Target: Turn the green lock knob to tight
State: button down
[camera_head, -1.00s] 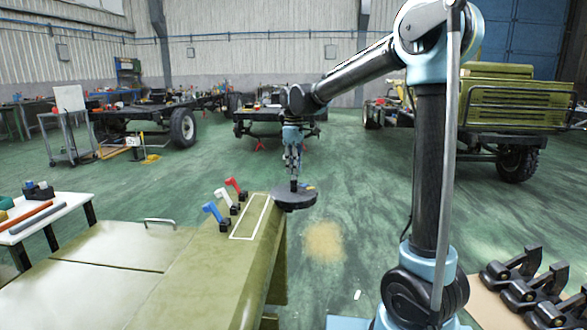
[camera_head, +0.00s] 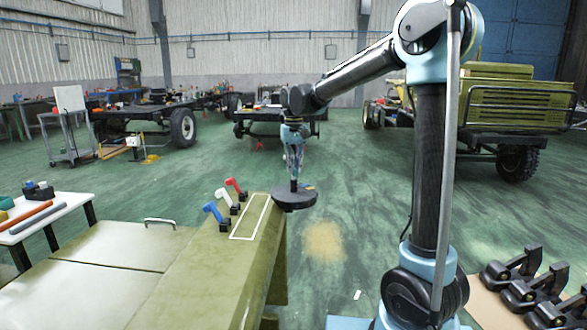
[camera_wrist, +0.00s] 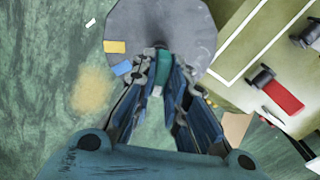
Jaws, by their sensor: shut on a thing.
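The green lock knob (camera_wrist: 162,66) stands on a round grey disc (camera_wrist: 190,25), which also shows in the head view (camera_head: 294,201) at the corner of the olive bench. My gripper (camera_head: 294,174) reaches down from above and is shut on the knob, its fingers on either side of it in the wrist view. A yellow patch (camera_wrist: 115,46) and a blue patch (camera_wrist: 122,68) lie on the disc to the left of the knob. A small pale mark (camera_wrist: 149,51) shows at the knob's left side. The knob's lower part is partly hidden by the fingers.
Red (camera_head: 234,184), white (camera_head: 222,195) and blue (camera_head: 212,210) levers stand on the olive bench (camera_head: 170,285), left of the disc. A white side table (camera_head: 45,215) with tools is at the far left. Green floor is open right of the disc.

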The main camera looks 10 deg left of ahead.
aim_at(294, 167)
jog(key=shift+w+m, duration=0.15)
jog(key=shift+m, duration=1.75)
jog(key=c, duration=1.6)
grip_release()
notch_tip(294, 167, up, 12)
jog(key=shift+d+f, duration=0.1)
jog(key=shift+d, duration=0.05)
